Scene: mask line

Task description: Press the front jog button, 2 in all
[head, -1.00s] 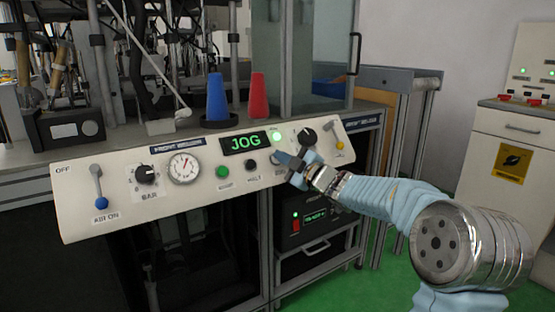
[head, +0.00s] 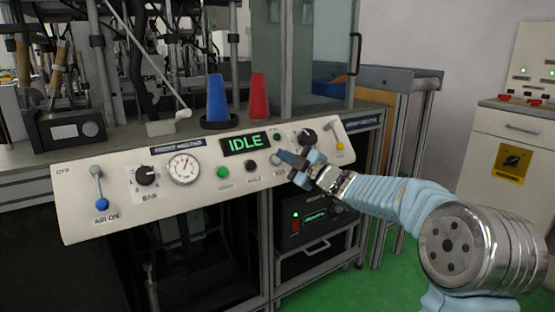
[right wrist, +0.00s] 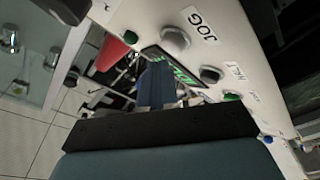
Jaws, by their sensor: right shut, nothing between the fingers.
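The sloped white control panel (head: 120,180) carries the grey jog button (head: 275,159), just left of my right gripper's tips. The jog button also shows in the right wrist view (right wrist: 176,40) beside its JOG label. My right gripper (head: 289,158) is shut and empty, its blue fingertips (right wrist: 156,84) close to the button with a small gap apparent in the head view. The display (head: 245,144) reads IDLE in green. The small lamp (head: 277,137) above the button is dim. My left gripper is not in view.
A black button (head: 251,167) and a green button (head: 223,172) sit left of the jog button. A black knob (head: 306,137) is at its upper right. Blue (head: 216,97) and red (head: 258,96) cones stand behind.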

